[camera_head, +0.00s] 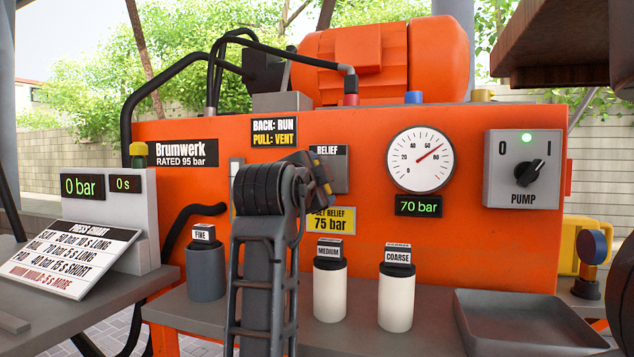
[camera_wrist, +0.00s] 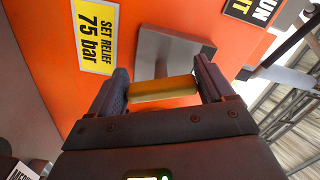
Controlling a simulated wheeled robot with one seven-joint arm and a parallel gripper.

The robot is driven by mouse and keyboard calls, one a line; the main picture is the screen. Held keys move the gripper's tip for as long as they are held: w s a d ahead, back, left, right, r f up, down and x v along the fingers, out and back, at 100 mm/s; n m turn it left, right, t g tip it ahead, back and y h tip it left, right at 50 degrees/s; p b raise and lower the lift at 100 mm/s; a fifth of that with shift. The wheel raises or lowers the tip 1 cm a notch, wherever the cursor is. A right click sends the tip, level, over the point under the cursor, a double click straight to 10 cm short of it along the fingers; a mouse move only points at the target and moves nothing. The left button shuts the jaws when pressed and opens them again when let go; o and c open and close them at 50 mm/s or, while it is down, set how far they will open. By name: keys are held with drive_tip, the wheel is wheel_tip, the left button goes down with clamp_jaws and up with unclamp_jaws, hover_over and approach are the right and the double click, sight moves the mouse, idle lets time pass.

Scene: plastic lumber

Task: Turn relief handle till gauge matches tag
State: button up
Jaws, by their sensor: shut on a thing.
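My gripper (camera_head: 320,180) is at the relief plate (camera_head: 337,172) on the orange panel. In the wrist view my gripper (camera_wrist: 160,92) has its two fingers shut on the brass-coloured relief handle (camera_wrist: 163,90), one at each end. A stem joins the handle to the grey plate (camera_wrist: 165,48). The head view mostly hides the handle behind my gripper. The yellow tag (camera_head: 333,220) reads SET RELIEF 75 bar; it also shows in the wrist view (camera_wrist: 95,38). The round white gauge (camera_head: 420,160) has a red needle pointing up and right, and the display (camera_head: 418,205) reads 70 bar.
The pump switch (camera_head: 523,170) at the right has a lit green lamp. Canisters marked fine (camera_head: 206,275), medium (camera_head: 330,290) and coarse (camera_head: 396,297) stand below the panel beside my arm. A grey tray (camera_head: 525,325) lies at the right. A press chart (camera_head: 68,258) leans at the left.

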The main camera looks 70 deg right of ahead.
drive_tip(key=o, duration=0.9)
drive_tip(key=a, duration=0.7)
drive_tip(key=shift+s+a+p, duration=0.3)
drive_tip(key=shift+a+p, duration=0.1)
